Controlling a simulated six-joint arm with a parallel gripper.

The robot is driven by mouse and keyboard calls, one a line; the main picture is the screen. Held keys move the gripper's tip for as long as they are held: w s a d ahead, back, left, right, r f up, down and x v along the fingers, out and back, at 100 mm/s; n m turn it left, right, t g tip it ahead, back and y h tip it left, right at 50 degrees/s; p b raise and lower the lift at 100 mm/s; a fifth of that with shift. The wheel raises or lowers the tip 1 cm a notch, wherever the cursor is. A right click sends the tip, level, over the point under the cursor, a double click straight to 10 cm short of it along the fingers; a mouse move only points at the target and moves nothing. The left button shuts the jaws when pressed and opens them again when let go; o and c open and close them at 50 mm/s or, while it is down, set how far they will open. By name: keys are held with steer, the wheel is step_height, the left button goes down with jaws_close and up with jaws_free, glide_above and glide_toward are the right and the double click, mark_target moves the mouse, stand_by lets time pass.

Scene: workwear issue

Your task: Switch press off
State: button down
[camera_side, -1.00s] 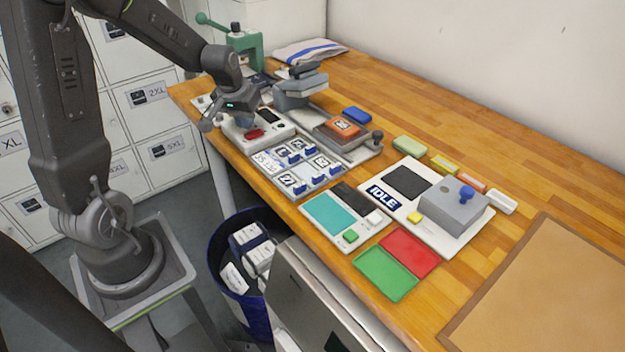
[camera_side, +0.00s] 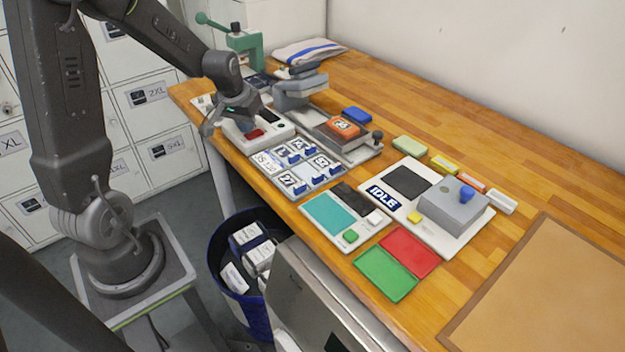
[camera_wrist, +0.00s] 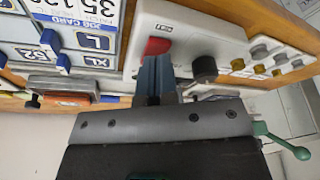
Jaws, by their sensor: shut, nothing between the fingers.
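A white control box (camera_side: 278,135) sits near the bench's left front edge. It has a red switch (camera_side: 254,134), which the wrist view also shows (camera_wrist: 156,46), and a black knob (camera_wrist: 204,69). A grey press (camera_side: 300,90) stands just behind the box. My gripper (camera_side: 246,125) is shut and empty, pointing down over the box's left part. In the wrist view its closed fingertips (camera_wrist: 156,62) are right beside the red switch and cover part of it. I cannot tell whether they touch it, or which way the switch is tipped.
A board of size plates (camera_side: 310,172) with a job card lies in front of the box. A green hand press (camera_side: 243,43) stands behind. An orange block (camera_side: 343,127) sits on a fixture to the right. A bin (camera_side: 240,270) stands below the bench edge.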

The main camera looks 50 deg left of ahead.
steer(key=shift+f, duration=0.6)
stand_by(0.3)
steer(key=shift+r, duration=3.55)
steer(key=s+d+r+m+t, duration=0.1)
steer(key=s+d+r+m, duration=0.2)
steer(key=s+d, duration=0.4)
steer(key=s+d+r+m+t+h, duration=0.1)
steer(key=s+d+r+m, duration=0.2)
steer(key=d, duration=1.1)
steer(key=s+r, duration=0.2)
steer(key=s, duration=0.2)
steer(key=shift+s+d+r+t+h, duration=0.2)
steer(key=shift+s+d+t+h, duration=0.05)
steer(key=shift+s+t+h, duration=0.1)
